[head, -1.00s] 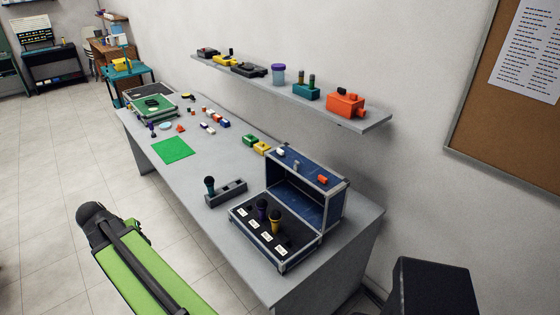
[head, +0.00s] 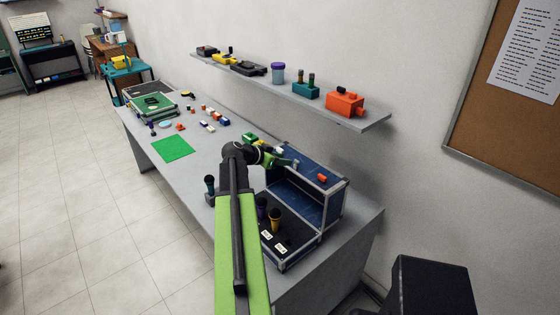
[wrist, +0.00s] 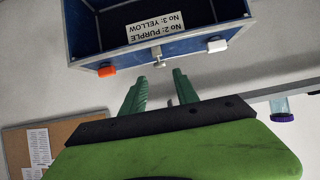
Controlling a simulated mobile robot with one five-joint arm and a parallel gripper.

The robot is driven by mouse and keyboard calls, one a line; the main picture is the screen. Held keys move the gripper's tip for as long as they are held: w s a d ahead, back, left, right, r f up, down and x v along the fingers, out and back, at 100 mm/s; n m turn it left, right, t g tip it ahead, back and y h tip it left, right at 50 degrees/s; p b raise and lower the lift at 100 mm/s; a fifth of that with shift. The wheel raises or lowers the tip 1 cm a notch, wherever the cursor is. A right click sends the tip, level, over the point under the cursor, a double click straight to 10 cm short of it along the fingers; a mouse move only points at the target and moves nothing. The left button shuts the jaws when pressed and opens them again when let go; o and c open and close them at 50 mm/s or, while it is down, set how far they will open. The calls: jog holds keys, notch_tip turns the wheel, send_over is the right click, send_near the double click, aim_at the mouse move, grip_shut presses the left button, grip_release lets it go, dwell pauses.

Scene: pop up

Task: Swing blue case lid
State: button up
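The blue case (head: 318,237) stands at the near end of the table with its blue lid (head: 312,198) raised. The lid also shows in the wrist view (wrist: 100,44), with a white label reading purple and yellow, an orange piece, a white piece and a small metal clasp (wrist: 158,58) on its edge. My gripper (wrist: 160,78) has two green fingers spread apart with a gap between them, just short of the lid's edge and roughly in line with the clasp. In the head view my gripper (head: 291,162) is by the lid's upper edge; its fingertips are small there.
A purple microphone (head: 262,209) and a yellow microphone (head: 275,219) stand in the case. A teal-topped microphone (head: 209,185) stands left of my arm. The wall shelf (head: 366,122) runs above and behind the lid. A green mat (head: 172,149) lies farther along the table.

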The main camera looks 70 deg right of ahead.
aim_at(296, 161)
jog(key=b+x, duration=0.3)
jog(key=x, duration=0.4)
jog(key=shift+d+f+b, duration=0.1)
jog(key=shift+f+b, duration=0.25)
jog(key=shift+b, duration=0.05)
jog(key=shift+s+d, duration=0.15)
jog(key=shift+c, duration=0.5)
jog(key=shift+r, duration=0.15)
grip_shut()
jog(key=w+a, duration=0.4)
jog(key=a, duration=0.2)
jog(key=shift+w+a+f, duration=0.2)
jog(key=shift+a+f, duration=0.05)
jog(key=w+a+f+b, duration=0.2)
jog(key=w+a, duration=0.2)
jog(key=a, duration=0.2)
jog(key=shift+f+b, duration=0.3)
jog(key=shift+b, duration=0.1)
